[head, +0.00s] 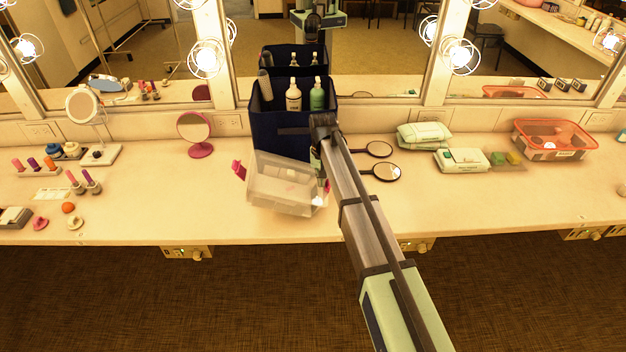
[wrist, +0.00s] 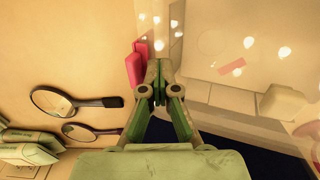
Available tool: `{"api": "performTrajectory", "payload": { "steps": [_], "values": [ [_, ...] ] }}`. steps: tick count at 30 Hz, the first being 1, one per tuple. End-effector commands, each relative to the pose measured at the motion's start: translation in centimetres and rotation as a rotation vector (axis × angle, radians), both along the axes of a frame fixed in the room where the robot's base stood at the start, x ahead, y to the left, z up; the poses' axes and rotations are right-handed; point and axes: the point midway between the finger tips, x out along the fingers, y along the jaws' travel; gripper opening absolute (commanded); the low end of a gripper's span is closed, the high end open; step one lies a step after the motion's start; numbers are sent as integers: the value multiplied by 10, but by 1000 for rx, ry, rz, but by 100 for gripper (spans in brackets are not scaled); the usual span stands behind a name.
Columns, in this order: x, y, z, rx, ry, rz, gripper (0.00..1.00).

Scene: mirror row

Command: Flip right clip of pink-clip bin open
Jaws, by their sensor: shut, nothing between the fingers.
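The clear bin (head: 275,190) with a lid sits on the counter near its front edge. Its left pink clip (head: 238,171) sticks out from the left side. The right pink clip (head: 327,186) shows only partly beside my gripper (head: 318,178) in the head view. In the wrist view the right pink clip (wrist: 135,66) is just left of my shut, empty fingertips (wrist: 158,72), and the translucent bin (wrist: 220,70) is to their right. The fingertips are at or very near the clip; I cannot tell whether they touch.
A dark blue caddy (head: 270,130) with bottles stands behind the bin. Two hand mirrors (head: 386,171) lie to the right, with wipe packs (head: 462,160) and an orange bin (head: 552,140) beyond. A pink round mirror (head: 194,130) stands left. The front counter right of my arm is clear.

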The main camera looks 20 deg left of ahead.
Motion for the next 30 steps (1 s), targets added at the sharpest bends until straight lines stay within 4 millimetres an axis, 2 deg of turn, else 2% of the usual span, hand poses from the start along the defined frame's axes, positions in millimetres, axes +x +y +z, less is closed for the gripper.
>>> {"api": "performTrajectory", "payload": {
  "steps": [1, 21, 30],
  "values": [
    [-4, -2, -9, -2, 12, 2, 0],
    [3, -18, -13, 2, 11, 3, 0],
    [5, -19, -11, 2, 9, 3, 0]
  ]
}}
